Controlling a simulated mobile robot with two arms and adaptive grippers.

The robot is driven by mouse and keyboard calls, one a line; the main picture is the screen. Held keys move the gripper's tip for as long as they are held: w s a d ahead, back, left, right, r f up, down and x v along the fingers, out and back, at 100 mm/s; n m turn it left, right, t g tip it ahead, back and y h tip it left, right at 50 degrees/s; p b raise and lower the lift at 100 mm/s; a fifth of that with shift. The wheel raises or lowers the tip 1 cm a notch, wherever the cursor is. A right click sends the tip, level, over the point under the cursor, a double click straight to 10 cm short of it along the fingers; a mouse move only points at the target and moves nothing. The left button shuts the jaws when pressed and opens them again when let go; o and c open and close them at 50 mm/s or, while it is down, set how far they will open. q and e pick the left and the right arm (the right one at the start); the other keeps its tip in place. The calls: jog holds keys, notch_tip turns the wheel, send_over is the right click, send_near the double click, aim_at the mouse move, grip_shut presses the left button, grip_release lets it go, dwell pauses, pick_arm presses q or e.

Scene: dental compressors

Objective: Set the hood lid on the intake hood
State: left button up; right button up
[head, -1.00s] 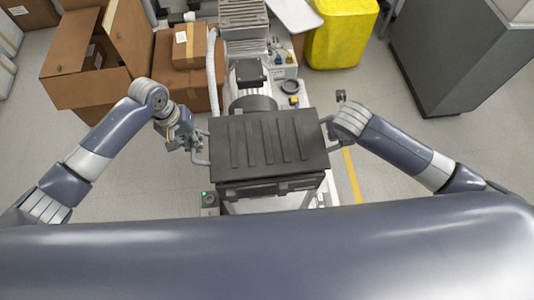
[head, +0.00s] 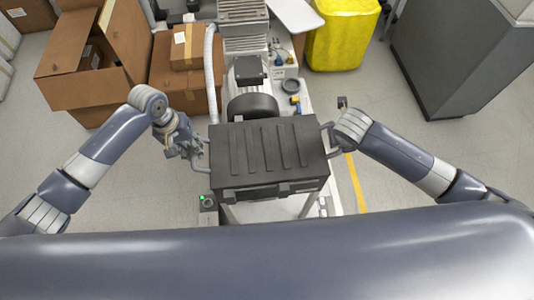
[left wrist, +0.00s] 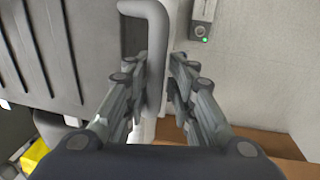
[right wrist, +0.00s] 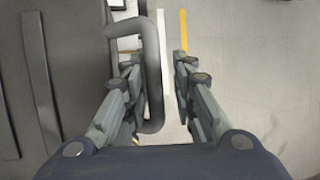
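The dark ribbed hood lid (head: 268,148) is in the middle of the head view, with a grey bar handle at each side. My left gripper (head: 187,146) is at its left handle. In the left wrist view that handle (left wrist: 156,70) lies between my open fingers. My right gripper (head: 335,132) is at the other handle. In the right wrist view this handle (right wrist: 152,75) also lies between open fingers, with a clear gap to the right finger. The intake hood cannot be made out clearly; the lid hides what is under it.
Compressor equipment with a dark motor (head: 252,107) stands just beyond the lid. Cardboard boxes (head: 85,90) are at the back left. A yellow bin (head: 342,35) and a grey cabinet (head: 455,60) are at the back right. Floor beside the lid is mostly clear.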

pick_arm(q)
jog(key=shift+d+r, duration=0.1)
jog(key=shift+d, duration=0.1)
pick_arm(e)
jog(key=shift+a, duration=0.15)
pick_arm(q)
jog(key=shift+r, duration=0.1)
jog(key=shift+r, duration=0.25)
pick_arm(e)
jog(key=shift+a, duration=0.15)
jog(key=shift+s+r, duration=0.1)
jog(key=shift+r, duration=0.1)
pick_arm(q)
notch_tip(320, 180, up, 11)
jog(key=a, duration=0.2)
pick_arm(e)
jog(key=v, duration=1.1)
jog(key=shift+s+r, duration=0.15)
jog(key=shift+r, duration=0.15)
pick_arm(q)
jog(key=shift+s+a, duration=0.1)
